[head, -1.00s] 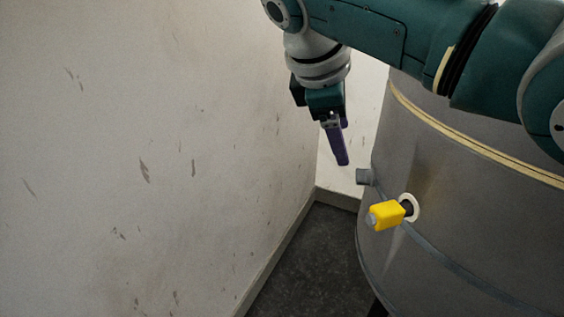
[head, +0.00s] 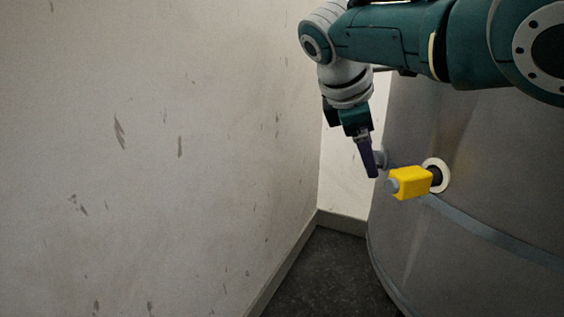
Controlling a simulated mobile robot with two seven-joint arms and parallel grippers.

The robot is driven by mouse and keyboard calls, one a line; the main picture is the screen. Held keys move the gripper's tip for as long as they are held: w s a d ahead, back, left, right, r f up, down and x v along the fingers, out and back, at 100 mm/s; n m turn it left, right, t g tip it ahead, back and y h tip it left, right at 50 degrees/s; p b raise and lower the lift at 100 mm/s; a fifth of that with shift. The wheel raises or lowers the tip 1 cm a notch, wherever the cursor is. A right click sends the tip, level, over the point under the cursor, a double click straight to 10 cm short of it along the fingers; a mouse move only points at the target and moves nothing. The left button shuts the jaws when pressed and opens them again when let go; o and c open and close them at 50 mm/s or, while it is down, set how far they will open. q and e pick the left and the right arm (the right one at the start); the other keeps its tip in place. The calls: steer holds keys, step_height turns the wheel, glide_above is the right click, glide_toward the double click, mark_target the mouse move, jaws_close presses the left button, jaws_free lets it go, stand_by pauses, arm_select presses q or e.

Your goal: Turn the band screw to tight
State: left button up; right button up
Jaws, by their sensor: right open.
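The fingers show nearly edge-on; the gripper is open, with nothing seen held. I cannot tell whether the fingers touch the knob or are apart from it. My left gripper is not in view.
A yellow block (head: 410,183) with a grey tip sticks out from a white ring (head: 441,176) on the drum, close to the right of my right gripper. A scuffed pale wall (head: 180,150) stands at left. Dark floor (head: 325,275) lies clear between wall and drum.

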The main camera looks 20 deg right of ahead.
steer(key=shift+d+f, duration=0.15)
steer(key=shift+f, duration=0.1)
steer(key=shift+c, duration=0.3)
